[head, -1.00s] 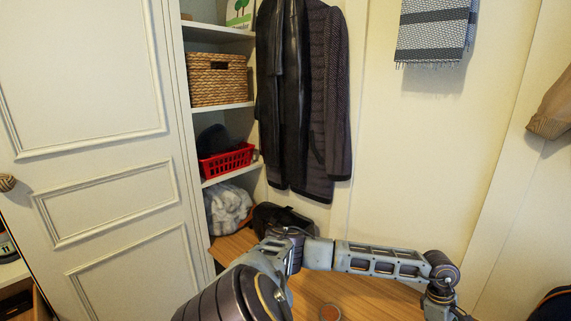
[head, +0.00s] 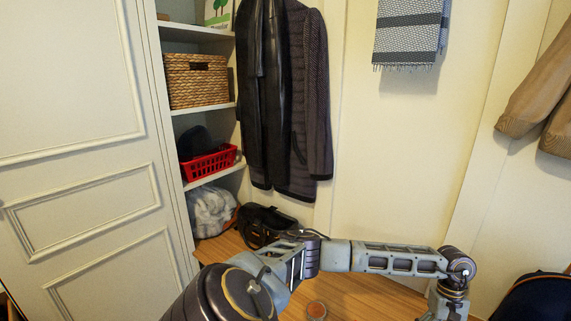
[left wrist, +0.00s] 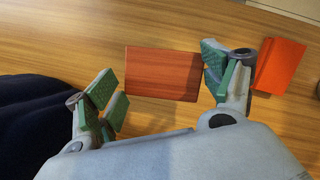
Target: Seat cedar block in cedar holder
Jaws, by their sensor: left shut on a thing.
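In the left wrist view, a flat reddish-brown wooden block (left wrist: 162,74), which looks like the cedar block, lies between the green-padded fingers of my left gripper (left wrist: 162,82). The fingers are shut on its two short ends. Wood-grain surface shows around it; I cannot tell whether the block touches it. An orange-red block-shaped thing (left wrist: 281,66) is just right of the right finger; I cannot tell whether it is the cedar holder. In the head view my left arm reaches across the bench, its gripper below the frame. My right gripper is not in view.
Shelves hold a red basket (head: 208,165) and a wicker basket (head: 196,81). Coats (head: 285,100) hang above. A dark bag (head: 535,298) is at right.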

